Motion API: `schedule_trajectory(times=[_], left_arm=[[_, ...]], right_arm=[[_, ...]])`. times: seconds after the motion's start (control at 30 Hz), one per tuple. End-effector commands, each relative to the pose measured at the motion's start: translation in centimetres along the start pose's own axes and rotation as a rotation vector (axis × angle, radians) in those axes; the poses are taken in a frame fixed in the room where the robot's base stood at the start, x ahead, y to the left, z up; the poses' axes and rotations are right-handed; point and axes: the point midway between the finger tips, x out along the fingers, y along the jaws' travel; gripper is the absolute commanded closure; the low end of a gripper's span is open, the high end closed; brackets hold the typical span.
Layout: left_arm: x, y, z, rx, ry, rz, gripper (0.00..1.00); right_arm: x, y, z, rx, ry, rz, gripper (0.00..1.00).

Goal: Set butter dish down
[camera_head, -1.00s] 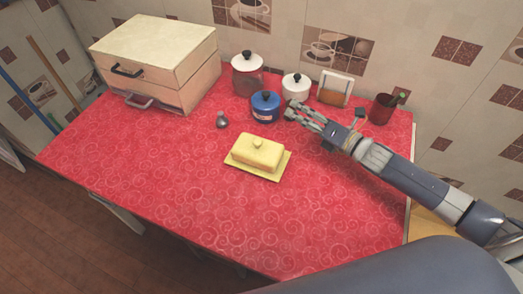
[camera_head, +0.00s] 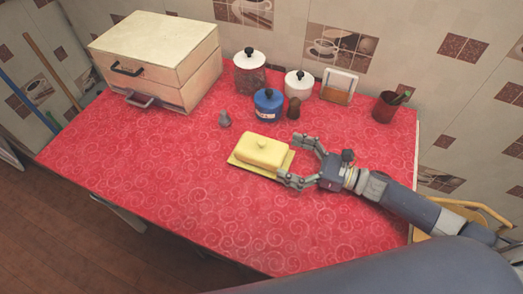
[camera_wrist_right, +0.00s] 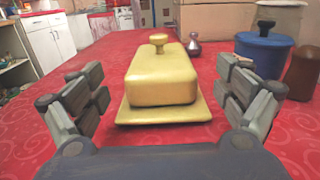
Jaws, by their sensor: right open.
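The yellow butter dish (camera_head: 263,150) stands upright on the red counter (camera_head: 190,195), its knobbed lid on a flat yellow base plate. It also shows in the right wrist view (camera_wrist_right: 160,75), straight ahead. My right gripper (camera_head: 292,161) is open at the dish's right end. In the right wrist view its two fingers (camera_wrist_right: 163,105) are spread on either side of the near end of the dish, with gaps to the lid. The dish's underside is hidden. My left gripper is not in view.
A small grey shaker (camera_head: 225,118), a blue pot (camera_head: 268,105), a brown shaker (camera_head: 293,108) and white-lidded jars stand behind the dish. A cream bread box (camera_head: 155,60) is at the back left. The counter's front and left are clear.

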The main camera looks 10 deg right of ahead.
Motion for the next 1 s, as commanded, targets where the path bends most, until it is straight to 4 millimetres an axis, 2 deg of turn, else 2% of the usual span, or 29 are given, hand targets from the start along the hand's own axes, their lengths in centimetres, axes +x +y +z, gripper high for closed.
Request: schedule_trajectory(times=[0.17, 0.43, 0.73, 0.77, 1.0], left_arm=[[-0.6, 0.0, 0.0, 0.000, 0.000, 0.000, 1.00], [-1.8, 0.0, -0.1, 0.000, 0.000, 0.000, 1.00], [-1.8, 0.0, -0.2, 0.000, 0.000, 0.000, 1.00], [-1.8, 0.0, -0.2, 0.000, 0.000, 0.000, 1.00], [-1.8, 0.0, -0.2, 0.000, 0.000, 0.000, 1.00]], right_arm=[[1.3, 0.0, 0.3, 0.000, -0.002, 0.001, 0.07], [5.0, -0.1, 0.3, 0.000, -0.002, -0.001, 0.07], [5.5, 0.0, 0.1, 0.002, 0.000, -0.001, 0.07], [5.5, 0.0, 0.1, 0.002, 0.000, -0.001, 0.09], [5.5, 0.0, 0.1, 0.001, 0.000, 0.000, 0.63]])
